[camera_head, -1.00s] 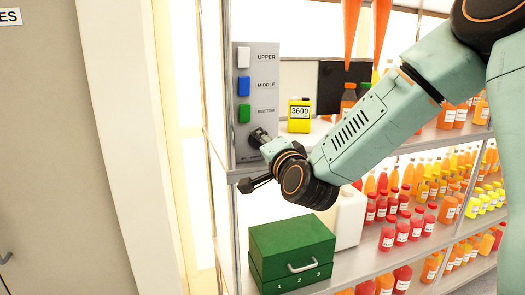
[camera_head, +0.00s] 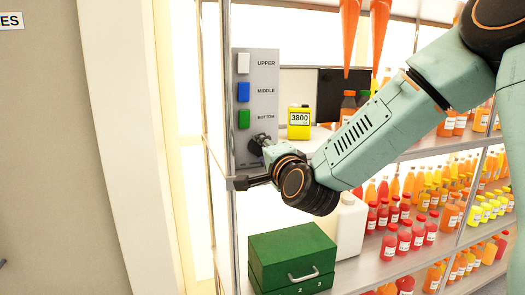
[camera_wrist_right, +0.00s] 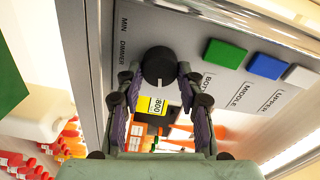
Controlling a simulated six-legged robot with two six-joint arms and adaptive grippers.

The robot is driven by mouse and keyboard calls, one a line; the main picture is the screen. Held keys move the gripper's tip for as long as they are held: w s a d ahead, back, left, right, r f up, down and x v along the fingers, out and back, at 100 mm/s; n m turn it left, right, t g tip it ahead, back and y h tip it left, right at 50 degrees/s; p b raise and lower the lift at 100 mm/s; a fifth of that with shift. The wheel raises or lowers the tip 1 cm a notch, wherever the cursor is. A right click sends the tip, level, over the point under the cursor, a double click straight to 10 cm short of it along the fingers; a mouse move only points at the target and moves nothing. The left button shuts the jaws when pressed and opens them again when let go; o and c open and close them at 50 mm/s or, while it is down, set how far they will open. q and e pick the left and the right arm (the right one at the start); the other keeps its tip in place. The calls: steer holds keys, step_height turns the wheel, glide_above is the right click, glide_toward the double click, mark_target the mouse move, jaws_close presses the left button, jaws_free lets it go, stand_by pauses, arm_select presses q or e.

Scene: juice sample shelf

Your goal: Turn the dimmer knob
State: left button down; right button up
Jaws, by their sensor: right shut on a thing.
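The black round dimmer knob (camera_wrist_right: 160,66) sits on the grey switch panel (camera_wrist_right: 215,25), beside the printed words MIN and DIMMER. My right gripper (camera_wrist_right: 154,76) has a finger on each side of the knob and is shut on it. In the head view, the right gripper (camera_head: 264,142) reaches the lower end of the panel (camera_head: 264,80) and mostly hides the knob. My left gripper is not in view.
Above the knob are a green button (camera_head: 243,119), a blue button (camera_head: 243,92) and a white button (camera_head: 243,64). A green box (camera_head: 292,245) and a white jug (camera_head: 351,228) stand below. Several juice bottles (camera_head: 404,238) fill the shelves at right. A metal post (camera_head: 228,215) is close to my wrist.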

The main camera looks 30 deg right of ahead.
steer(key=o, duration=1.1)
steer(key=shift+o, duration=0.2)
steer(key=v, duration=0.7)
steer(key=shift+s, duration=0.2)
steer(key=shift+s, duration=0.1)
